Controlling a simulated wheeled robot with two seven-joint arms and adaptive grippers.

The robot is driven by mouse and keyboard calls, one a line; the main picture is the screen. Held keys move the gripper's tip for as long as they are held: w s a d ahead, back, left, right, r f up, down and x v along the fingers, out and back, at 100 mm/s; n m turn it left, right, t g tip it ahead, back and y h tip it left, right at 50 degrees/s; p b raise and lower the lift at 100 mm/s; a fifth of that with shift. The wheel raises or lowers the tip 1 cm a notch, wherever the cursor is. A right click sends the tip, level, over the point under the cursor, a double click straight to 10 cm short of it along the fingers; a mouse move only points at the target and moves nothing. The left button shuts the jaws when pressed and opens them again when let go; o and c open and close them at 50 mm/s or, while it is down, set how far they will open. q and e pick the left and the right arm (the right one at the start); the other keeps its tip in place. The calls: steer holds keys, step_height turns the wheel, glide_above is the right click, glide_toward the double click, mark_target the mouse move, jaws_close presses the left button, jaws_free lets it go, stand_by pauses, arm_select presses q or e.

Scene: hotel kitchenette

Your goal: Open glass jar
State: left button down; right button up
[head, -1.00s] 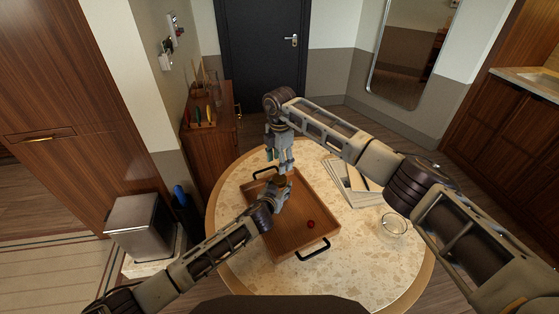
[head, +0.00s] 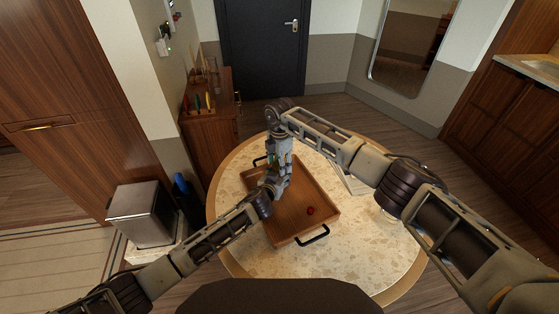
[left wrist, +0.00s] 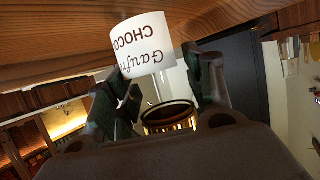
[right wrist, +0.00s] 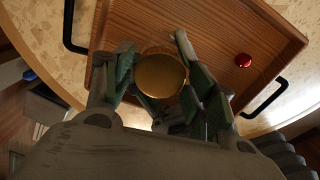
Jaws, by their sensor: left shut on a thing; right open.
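A clear glass jar with a white printed label (left wrist: 145,45) stands between my left gripper's fingers (left wrist: 163,85) in the left wrist view, the lettering upside down there. My left gripper is shut on the jar, over the tray in the head view (head: 275,186). The jar's round gold lid (right wrist: 160,75) faces the right wrist camera; its rim also shows in the left wrist view (left wrist: 168,118). My right gripper (right wrist: 155,58) is open, its fingers on either side of the lid. Whether they touch it I cannot tell. In the head view the grippers hide the jar.
The wooden tray (head: 290,228) with black handles lies on the round speckled table (head: 365,255). A small shiny red object (head: 310,211) rests on the tray; it also shows in the right wrist view (right wrist: 243,60). My right arm crosses above the table's right side.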

steer(key=shift+c, duration=0.4)
steer(key=c, duration=0.8)
steer(key=shift+n, duration=1.6)
steer(key=o, duration=1.1)
